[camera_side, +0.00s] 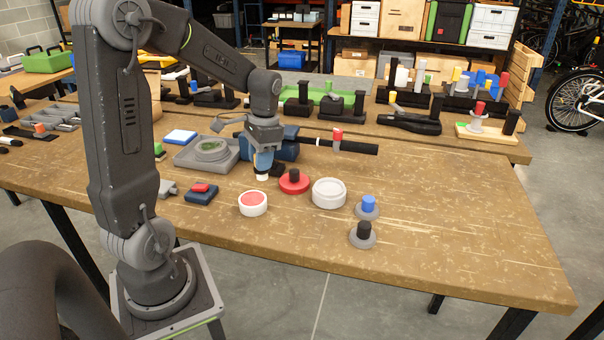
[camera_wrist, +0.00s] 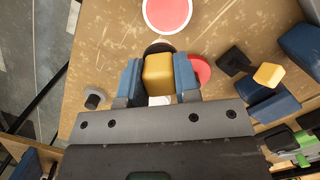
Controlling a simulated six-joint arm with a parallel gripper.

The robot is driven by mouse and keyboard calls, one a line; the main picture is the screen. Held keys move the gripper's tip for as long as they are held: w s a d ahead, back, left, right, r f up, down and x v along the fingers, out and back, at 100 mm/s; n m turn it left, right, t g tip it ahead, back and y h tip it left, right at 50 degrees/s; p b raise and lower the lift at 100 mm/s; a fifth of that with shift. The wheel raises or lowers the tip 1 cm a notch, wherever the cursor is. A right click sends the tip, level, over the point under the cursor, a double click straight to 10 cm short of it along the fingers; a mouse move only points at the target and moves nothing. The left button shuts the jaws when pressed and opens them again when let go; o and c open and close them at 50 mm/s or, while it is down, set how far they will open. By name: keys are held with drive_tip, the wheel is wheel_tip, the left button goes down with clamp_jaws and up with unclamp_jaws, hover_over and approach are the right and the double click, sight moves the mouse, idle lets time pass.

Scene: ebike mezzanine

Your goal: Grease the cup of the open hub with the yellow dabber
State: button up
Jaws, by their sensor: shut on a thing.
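My gripper (camera_side: 263,162) is shut on the yellow dabber (camera_wrist: 158,74), whose block-like handle sits between the blue fingers in the wrist view. In the side view a pale tip (camera_side: 262,177) points down below the fingers, above the bench. A white round pot with a red top surface (camera_side: 253,203) stands in front of the gripper; it also shows in the wrist view (camera_wrist: 168,14). A grey round cup with a greenish inside (camera_side: 212,149) sits on a square grey base behind and left. I cannot tell for sure which part is the open hub.
A red disc with a black knob (camera_side: 294,182) and a white round pot (camera_side: 328,193) stand to the right. Two grey-based pieces, blue-topped (camera_side: 368,206) and black-topped (camera_side: 362,234), stand farther right. A black bar (camera_side: 355,148) lies behind. The bench's right front is clear.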

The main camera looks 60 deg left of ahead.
drive_tip(key=shift+s+a+f, duration=0.2)
drive_tip(key=shift+s+f, duration=0.25)
drive_tip(key=shift+f, duration=0.4)
drive_tip(key=shift+s+a+f, duration=0.2)
drive_tip(key=shift+s+f, duration=0.25)
drive_tip(key=shift+f, duration=0.45)
drive_tip(key=shift+s+a+f, duration=0.2)
drive_tip(key=shift+s+f, duration=0.25)
drive_tip(key=shift+f, duration=0.4)
drive_tip(key=shift+f, duration=0.65)
idle(0.3)
wheel_tip(320, 180, up, 7)
idle(1.0)
drive_tip(key=shift+r, duration=0.1)
idle(0.4)
